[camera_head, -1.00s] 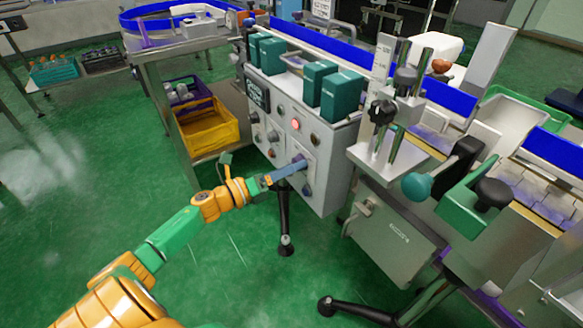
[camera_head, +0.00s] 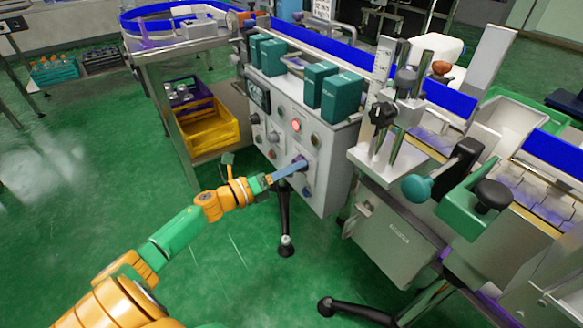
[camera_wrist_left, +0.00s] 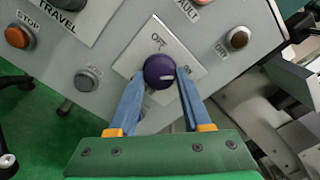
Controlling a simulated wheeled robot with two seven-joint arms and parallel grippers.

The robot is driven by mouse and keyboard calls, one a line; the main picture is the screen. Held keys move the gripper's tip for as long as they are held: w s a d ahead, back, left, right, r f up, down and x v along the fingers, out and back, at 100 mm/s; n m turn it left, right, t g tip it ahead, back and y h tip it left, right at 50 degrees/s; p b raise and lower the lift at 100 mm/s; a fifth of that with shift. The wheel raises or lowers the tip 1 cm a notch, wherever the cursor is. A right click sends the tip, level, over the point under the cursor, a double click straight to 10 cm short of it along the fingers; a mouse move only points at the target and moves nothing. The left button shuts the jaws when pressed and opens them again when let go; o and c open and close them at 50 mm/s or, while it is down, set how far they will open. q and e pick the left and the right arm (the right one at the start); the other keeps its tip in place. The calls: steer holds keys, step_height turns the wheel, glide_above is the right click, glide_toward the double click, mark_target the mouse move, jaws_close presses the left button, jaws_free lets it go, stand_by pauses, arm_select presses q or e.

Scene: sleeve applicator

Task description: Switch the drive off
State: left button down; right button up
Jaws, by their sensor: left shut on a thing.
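The drive switch is a dark purple round knob (camera_wrist_left: 159,71) on a white square plate (camera_wrist_left: 135,62) on the front of a grey control box (camera_head: 335,165). In the left wrist view, lettering that looks like OFF stands above the knob and other lettering to its right, partly hidden by a finger. A pale mark on the knob points to the right and slightly down. My left gripper (camera_wrist_left: 158,85) is shut on the knob, with a blue finger on each side; it also shows in the head view (camera_head: 298,166). My right gripper is not in view.
A lit red lamp (camera_head: 296,126) is higher on the box. Green cartons (camera_head: 343,96) stand on top. The conveyor machine (camera_head: 400,240) is at right.

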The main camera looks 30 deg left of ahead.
arm_select(q)
steer(key=shift+r+n+p, duration=0.2)
steer(key=shift+n+p, duration=2.15)
steer(key=shift+n, duration=6.15)
steer(key=shift+c, duration=1.7)
jaws_free()
